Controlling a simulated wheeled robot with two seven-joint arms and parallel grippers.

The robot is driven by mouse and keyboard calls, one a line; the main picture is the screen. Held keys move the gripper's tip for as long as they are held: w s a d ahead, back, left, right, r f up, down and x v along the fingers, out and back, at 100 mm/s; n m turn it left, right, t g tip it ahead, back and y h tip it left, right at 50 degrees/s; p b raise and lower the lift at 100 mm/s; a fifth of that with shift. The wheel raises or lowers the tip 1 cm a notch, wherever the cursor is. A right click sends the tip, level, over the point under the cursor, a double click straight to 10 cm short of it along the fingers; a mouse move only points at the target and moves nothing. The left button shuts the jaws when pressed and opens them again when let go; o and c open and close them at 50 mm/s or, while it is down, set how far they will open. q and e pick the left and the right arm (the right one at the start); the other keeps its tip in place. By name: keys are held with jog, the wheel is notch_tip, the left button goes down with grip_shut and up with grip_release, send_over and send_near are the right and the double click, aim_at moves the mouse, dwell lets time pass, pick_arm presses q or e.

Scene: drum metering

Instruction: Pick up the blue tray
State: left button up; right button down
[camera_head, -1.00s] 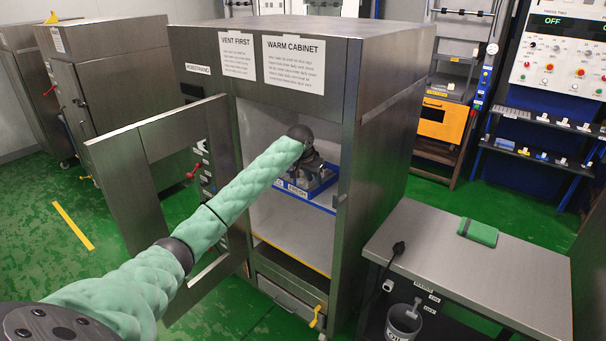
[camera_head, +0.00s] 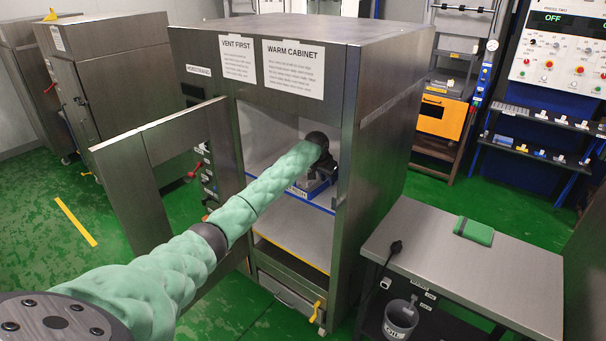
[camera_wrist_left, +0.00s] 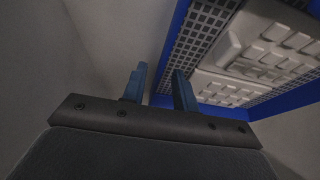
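The blue tray (camera_head: 318,190) sits on a shelf inside the open warm cabinet, partly hidden by my left arm. In the left wrist view the tray (camera_wrist_left: 174,40) shows its blue wall, a dark grid liner and pale moulded pieces (camera_wrist_left: 265,50) inside. My left gripper (camera_wrist_left: 159,88) is open, its two fingers apart at the near end of the tray's left wall. The left finger is outside that wall and the right finger overlaps the tray. I cannot tell whether they touch it. My right gripper is not in view.
The cabinet (camera_head: 395,110) has its door (camera_head: 150,180) swung open at left, beside my arm. The cabinet's right side wall is close to my gripper. A metal table (camera_head: 490,270) with a green item (camera_head: 474,231) stands at right. A grey bucket (camera_head: 400,320) is below it.

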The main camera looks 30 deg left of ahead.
pick_arm(q)
jog(key=shift+w+f, duration=0.1)
jog(key=shift+f, duration=0.15)
jog(key=shift+c, duration=0.2)
grip_shut()
jog(key=shift+r, duration=0.1)
jog(key=shift+r, duration=0.15)
